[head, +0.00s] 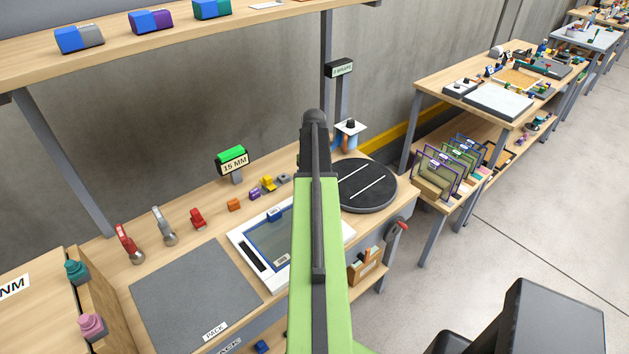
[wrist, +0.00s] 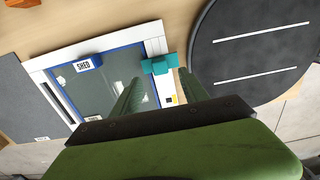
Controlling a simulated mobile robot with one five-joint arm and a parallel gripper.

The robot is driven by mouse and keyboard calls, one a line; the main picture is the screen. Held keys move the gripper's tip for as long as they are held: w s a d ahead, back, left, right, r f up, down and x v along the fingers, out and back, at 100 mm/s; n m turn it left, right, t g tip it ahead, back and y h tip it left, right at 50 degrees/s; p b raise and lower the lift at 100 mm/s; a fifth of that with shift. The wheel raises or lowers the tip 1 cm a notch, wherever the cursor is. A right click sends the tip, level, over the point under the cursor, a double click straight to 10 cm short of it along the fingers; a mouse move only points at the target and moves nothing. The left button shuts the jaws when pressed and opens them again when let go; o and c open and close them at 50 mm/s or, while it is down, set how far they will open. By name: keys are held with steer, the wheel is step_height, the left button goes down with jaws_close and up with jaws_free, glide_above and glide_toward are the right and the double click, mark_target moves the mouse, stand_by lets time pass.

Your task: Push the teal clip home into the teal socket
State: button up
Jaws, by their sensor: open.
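In the wrist view a teal piece (wrist: 160,65) sits at the right edge of the white-framed panel (wrist: 38,65). It looks like a block with a flat part beside it. I cannot tell which part is the clip and which is the socket, or how deep one sits in the other. My gripper (wrist: 160,80) is open, with one finger on each side below the teal piece and nothing seen between them. In the head view my arm hides the teal piece and the gripper's fingertips.
A round black turntable (head: 366,186) with white stripes stands right of the panel. A grey mat (head: 195,290) lies to the left. Behind are small coloured blocks, a red clamp (head: 128,243) and a green-topped "15 MM" sign (head: 233,163). A blue-based SHED label (wrist: 84,65) sits on the panel.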

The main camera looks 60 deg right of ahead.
step_height(320, 180, up, 10)
steer(key=p, duration=0.8)
steer(key=shift+f, duration=0.15)
